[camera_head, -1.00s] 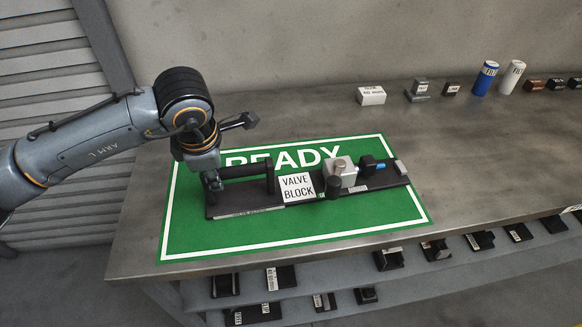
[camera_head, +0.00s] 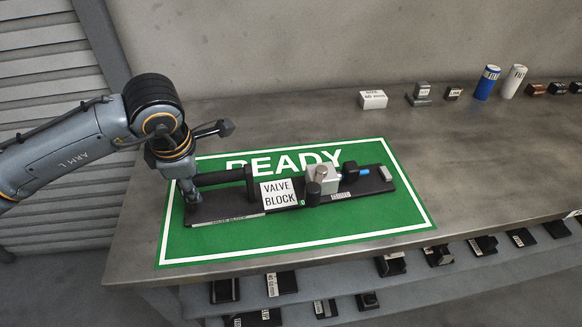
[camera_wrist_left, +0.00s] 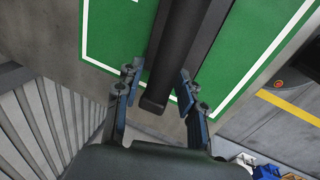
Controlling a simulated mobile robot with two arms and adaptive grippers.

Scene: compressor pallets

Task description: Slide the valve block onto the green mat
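The valve block (camera_head: 240,213) is a long dark base with a "VALVE BLOCK" label, a raised black handle bar at its left end and grey and black fittings at its right. It lies flat on the green "READY" mat (camera_head: 330,229), and its visible outline is within the mat's edges. My left gripper (camera_head: 190,197) is at the left end of the handle. My right gripper is not in view.
The mat lies on a grey metal table (camera_head: 480,170). A white box (camera_head: 373,99), small dark parts, a blue cylinder (camera_head: 487,83) and a white cylinder (camera_head: 514,81) stand along the back. Several dark parts sit on a lower shelf (camera_head: 330,284). The table right of the mat is clear.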

